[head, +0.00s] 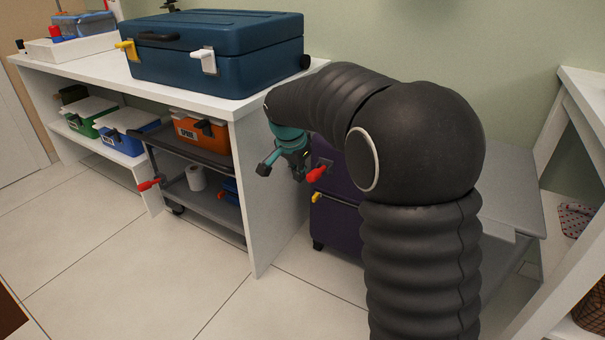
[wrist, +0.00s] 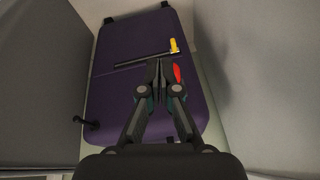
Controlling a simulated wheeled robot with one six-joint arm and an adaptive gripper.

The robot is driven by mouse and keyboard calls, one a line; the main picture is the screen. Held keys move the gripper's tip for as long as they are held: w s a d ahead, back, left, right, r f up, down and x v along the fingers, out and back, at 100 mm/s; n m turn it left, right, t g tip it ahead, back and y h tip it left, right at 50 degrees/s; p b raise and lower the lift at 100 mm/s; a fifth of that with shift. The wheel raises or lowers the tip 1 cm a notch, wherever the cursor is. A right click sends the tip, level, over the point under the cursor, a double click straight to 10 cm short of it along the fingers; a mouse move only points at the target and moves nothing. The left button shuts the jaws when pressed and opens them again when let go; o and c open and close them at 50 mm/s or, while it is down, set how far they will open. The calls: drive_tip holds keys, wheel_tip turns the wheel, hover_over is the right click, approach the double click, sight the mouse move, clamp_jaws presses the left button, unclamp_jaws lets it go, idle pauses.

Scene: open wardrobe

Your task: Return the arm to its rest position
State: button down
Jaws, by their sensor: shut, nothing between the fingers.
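My gripper (head: 285,163) hangs at the end of my black arm, beside the end panel of the white bench in the head view. In the wrist view my gripper (wrist: 159,70) has its fingertips together with nothing between them. A purple case (head: 336,222) stands on the floor behind and below it. In the wrist view the purple case (wrist: 118,98) lies beyond the fingers, with a yellow latch (wrist: 174,46) and a dark handle. A red part (head: 317,173) shows close to the gripper; whether they touch is unclear.
A blue toolbox (head: 215,60) sits on the white bench (head: 95,68). A grey cart (head: 195,200) with an orange box (head: 200,132) stands under it. A white shelf unit (head: 580,215) is at the right. The tiled floor at front left is clear.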

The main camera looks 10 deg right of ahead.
drive_tip(key=shift+a, duration=0.1)
drive_tip(key=s+d+n+g+y+p, duration=0.1)
drive_tip(key=s+d+n+p, duration=0.1)
drive_tip(key=s+n, duration=0.8)
drive_tip(key=s+d+r+t+p, duration=0.1)
drive_tip(key=s+r, duration=0.3)
drive_tip(key=s, duration=0.4)
drive_tip(key=s+d+r+t+p, duration=0.1)
drive_tip(key=s+d+r+p, duration=0.2)
drive_tip(key=s, duration=0.5)
drive_tip(key=s+d+r+t+p, duration=0.1)
drive_tip(key=s+d+r+p, duration=0.1)
drive_tip(key=s+r, duration=0.4)
drive_tip(key=s+p, duration=0.1)
drive_tip(key=s, duration=0.2)
drive_tip(key=shift+d+r+m+y, duration=0.15)
drive_tip(key=shift+d+m+y, duration=0.15)
drive_tip(key=shift+d+y, duration=0.1)
